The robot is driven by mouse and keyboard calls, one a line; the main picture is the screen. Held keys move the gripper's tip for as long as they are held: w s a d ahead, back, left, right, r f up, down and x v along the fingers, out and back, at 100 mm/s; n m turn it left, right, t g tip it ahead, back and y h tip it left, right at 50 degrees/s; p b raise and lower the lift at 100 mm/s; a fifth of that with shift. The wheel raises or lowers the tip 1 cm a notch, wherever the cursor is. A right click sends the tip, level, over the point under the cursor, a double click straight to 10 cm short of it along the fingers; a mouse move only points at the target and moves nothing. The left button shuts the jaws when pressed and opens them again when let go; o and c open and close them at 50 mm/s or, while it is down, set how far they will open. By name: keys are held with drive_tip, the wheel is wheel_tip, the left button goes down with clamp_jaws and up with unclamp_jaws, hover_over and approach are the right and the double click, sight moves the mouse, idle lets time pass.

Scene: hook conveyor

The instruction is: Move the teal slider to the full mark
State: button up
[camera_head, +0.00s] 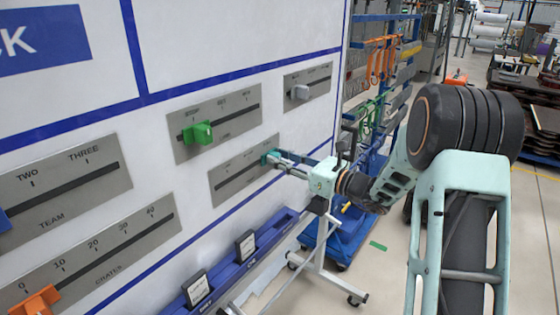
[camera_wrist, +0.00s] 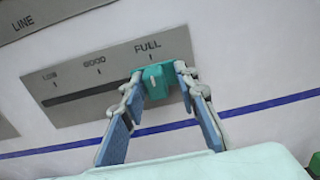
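The teal slider (camera_wrist: 156,77) sits at the right end of its dark slot, directly below the FULL mark (camera_wrist: 148,46) in the wrist view. Its grey plate (camera_wrist: 62,108) also carries LOW and GOOD marks to the left. In the head view the teal slider (camera_head: 268,157) is partly hidden by my gripper (camera_head: 279,160). In the wrist view my gripper (camera_wrist: 159,80) has its two fingers spread, one on each side of the teal knob. The left finger is very close to the knob; I cannot tell whether it touches. A small gap shows at the right finger.
Other sliders on the wall panel are green (camera_head: 199,132), grey (camera_head: 299,92) and orange (camera_head: 37,302). A blue ledge (camera_head: 225,270) with small cards runs below. A blue cart and rack (camera_head: 375,130) stand behind my arm.

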drive_tip(key=shift+o, duration=0.4)
drive_tip(key=shift+s, duration=0.1)
drive_tip(key=v, duration=1.2)
